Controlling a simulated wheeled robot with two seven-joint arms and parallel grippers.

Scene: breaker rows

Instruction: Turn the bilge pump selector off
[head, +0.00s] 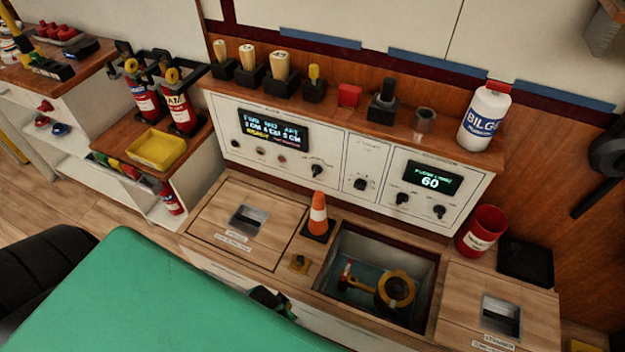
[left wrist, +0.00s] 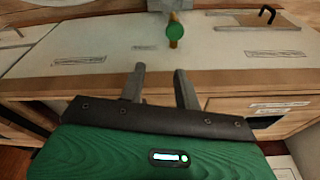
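The white control panel (head: 335,150) runs along the wall in the head view. It has black rotary knobs: one under the left display (head: 317,171), one in the narrow middle section (head: 360,184), and two under the right display (head: 402,198) (head: 438,211). Their labels are too small to read, so I cannot tell which is the bilge pump selector or where it points. In the left wrist view my left gripper (left wrist: 160,88) is open, its two grey fingers apart with nothing between them. I cannot make it out surely in the head view. My right gripper is not in view.
An open hatch (head: 345,235) holds a yellow ring-shaped part (head: 395,291). A white bottle (head: 485,117) and several small items line the shelf above.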

